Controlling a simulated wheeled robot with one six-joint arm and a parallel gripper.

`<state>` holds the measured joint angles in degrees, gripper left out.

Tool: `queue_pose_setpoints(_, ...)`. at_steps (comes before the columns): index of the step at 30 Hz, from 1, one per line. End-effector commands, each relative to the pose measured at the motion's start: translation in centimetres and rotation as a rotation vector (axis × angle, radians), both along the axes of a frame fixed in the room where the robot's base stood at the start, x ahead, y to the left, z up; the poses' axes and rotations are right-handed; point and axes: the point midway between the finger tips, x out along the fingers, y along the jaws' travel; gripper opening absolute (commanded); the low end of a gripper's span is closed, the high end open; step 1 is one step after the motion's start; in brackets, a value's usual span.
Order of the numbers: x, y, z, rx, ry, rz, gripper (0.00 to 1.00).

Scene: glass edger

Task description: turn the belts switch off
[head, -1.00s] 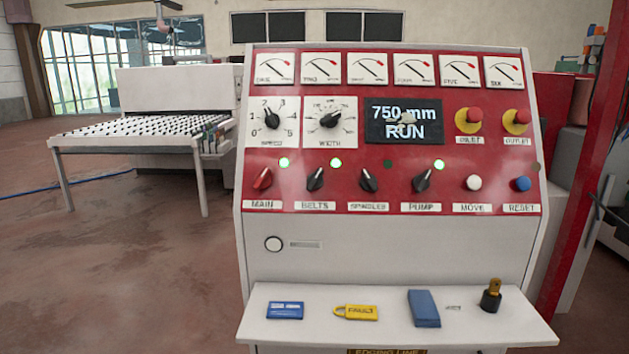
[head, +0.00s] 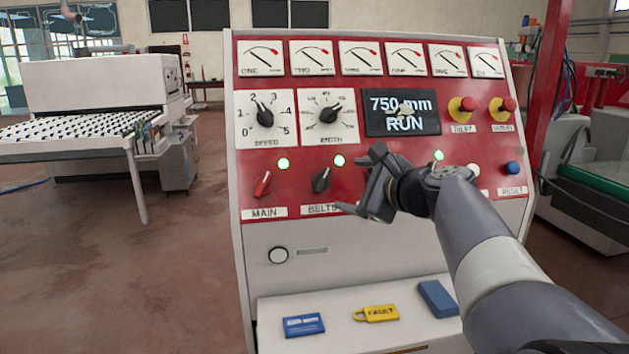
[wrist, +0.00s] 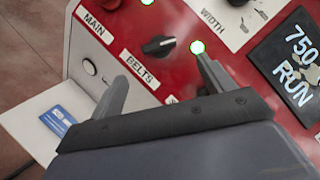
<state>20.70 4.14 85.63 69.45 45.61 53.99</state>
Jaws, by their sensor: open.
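The belts switch (head: 321,180) is a black rotary knob on the red panel, above the BELTS label (head: 321,209). A green lamp (head: 340,160) above it is lit. In the wrist view the belts switch (wrist: 158,46) shows beyond my fingertips, its pointer lying across the picture. My gripper (head: 358,182) is open and empty, in front of the panel just right of the belts switch and apart from it. In the wrist view its fingers (wrist: 160,72) are spread, with the switch ahead between them. The arm hides the spindles and pump switches in the head view.
The red main switch (head: 263,184) is left of the belts switch. Speed dial (head: 265,115) and width dial (head: 328,115) sit above.

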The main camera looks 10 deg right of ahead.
Motion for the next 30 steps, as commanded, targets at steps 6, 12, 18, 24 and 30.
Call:
queue_pose_setpoints(6, 3.6, 1.7, -1.0, -0.003, 0.005, 0.005, 0.77)
queue_pose_setpoints(12, 6.6, 3.0, -1.9, -0.005, 0.004, 0.004, 0.77)
queue_pose_setpoints(18, 8.3, 3.7, -2.4, -0.006, 0.002, 0.003, 0.77)
queue_pose_setpoints(24, 8.6, 3.8, -2.5, -0.007, 0.001, 0.002, 0.77)
queue_pose_setpoints(30, 8.6, 3.8, -2.5, -0.007, 0.001, 0.002, 0.73)
